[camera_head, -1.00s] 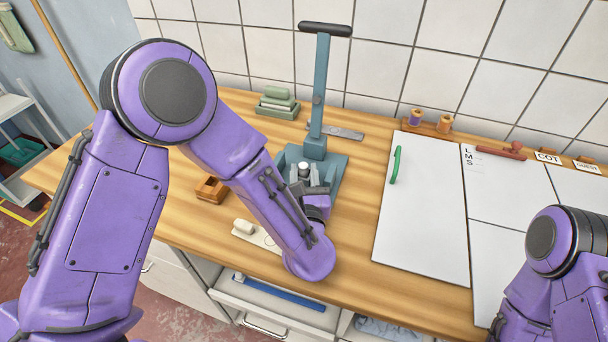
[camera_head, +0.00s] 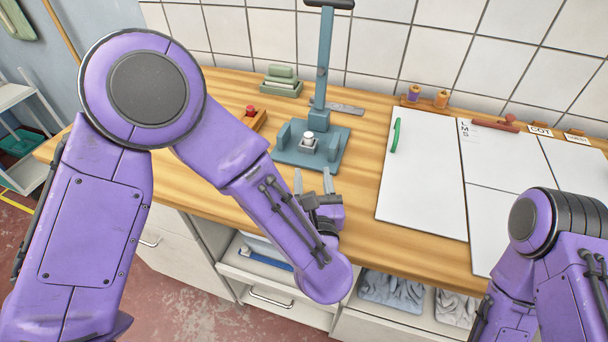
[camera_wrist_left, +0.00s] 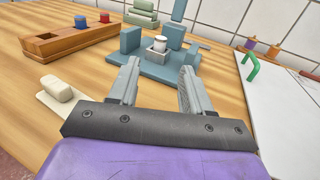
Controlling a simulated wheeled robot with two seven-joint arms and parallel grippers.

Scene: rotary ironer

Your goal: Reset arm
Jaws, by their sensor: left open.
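My left gripper (camera_head: 313,182) is open and empty above the front part of the wooden table, in front of the teal lever press (camera_head: 322,150). In the left wrist view its two grey fingers (camera_wrist_left: 157,88) stand apart, with bare table between them and the press (camera_wrist_left: 150,68) beyond. A small white-topped piece (camera_head: 309,138) sits on the press base; it also shows in the left wrist view (camera_wrist_left: 159,43). The purple right arm shows at the lower right of the head view, but its gripper is out of view.
A white board (camera_head: 423,185) with a green handle (camera_head: 396,134) lies to the right. A wooden tray (camera_wrist_left: 70,42) with a blue and a red piece and a cream block (camera_wrist_left: 57,88) lie left. Spools (camera_head: 427,97) stand at the back. Folded grey cloths (camera_head: 392,290) lie below the tabletop.

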